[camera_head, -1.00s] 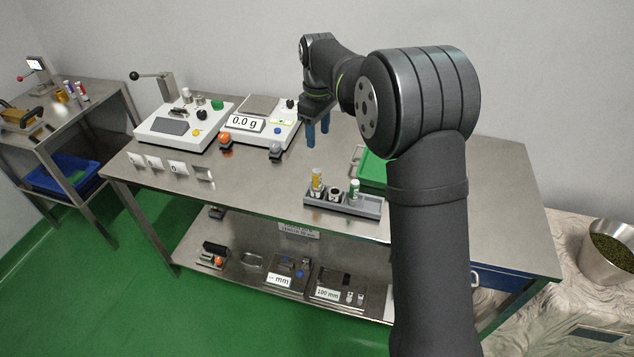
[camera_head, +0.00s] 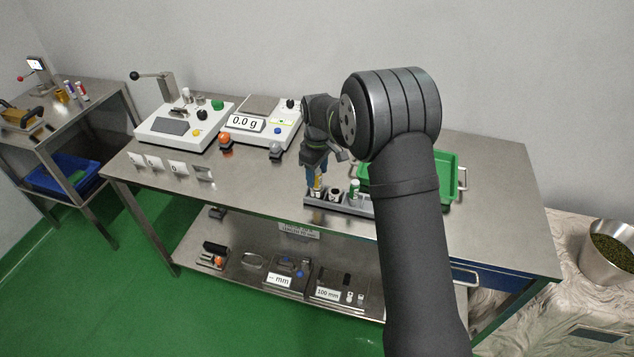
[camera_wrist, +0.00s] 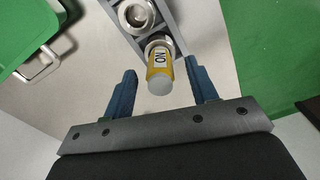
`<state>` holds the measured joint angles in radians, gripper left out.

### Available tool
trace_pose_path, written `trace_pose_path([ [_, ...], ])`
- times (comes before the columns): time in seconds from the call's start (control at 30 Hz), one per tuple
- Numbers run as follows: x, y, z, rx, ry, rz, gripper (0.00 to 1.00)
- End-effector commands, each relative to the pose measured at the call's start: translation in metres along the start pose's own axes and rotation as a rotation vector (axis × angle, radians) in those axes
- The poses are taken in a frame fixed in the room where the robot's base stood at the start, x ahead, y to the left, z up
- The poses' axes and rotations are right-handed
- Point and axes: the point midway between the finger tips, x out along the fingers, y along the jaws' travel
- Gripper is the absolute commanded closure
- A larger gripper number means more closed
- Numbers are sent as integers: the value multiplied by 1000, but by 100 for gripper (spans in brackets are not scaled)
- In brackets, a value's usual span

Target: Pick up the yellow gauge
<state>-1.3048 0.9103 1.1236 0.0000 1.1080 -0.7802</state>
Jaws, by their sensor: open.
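The yellow gauge (camera_head: 318,183) stands in the left socket of a grey rack (camera_head: 350,203) near the front of the steel table. In the wrist view the gauge (camera_wrist: 160,72) shows its grey top, yellow body and a printed label. My gripper (camera_head: 314,172) is at the gauge from above, with its blue fingers partly in front of it in the head view. In the wrist view my gripper (camera_wrist: 160,84) is open, with one finger on each side of the gauge and gaps between. The gauge's lower end is hidden in the socket.
An empty-looking round socket (camera_wrist: 136,14) is next to the gauge, and a green-and-white gauge (camera_head: 354,192) stands further right. A green tray (camera_head: 447,185) lies behind the rack. A scale (camera_head: 262,122) stands at the back.

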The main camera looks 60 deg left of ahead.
Motion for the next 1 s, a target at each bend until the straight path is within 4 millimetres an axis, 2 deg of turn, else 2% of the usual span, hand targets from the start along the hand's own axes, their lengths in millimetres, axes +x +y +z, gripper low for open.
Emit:
trace_pose_path([
  [0.03, 10, -1, 0, 0, -2, -2, 47],
  [0.13, 22, 0, 0, 0, -1, -1, 47],
  [0.37, 25, 0, 0, 0, 1, 1, 47],
  [0.47, 24, 0, 0, 0, 1, 0, 63],
  [0.63, 24, 0, 0, 0, 0, 0, 96],
  [0.7, 24, 0, 0, 0, 1, 1, 100],
  [1.0, 19, 0, 0, 0, 1, 1, 100],
])
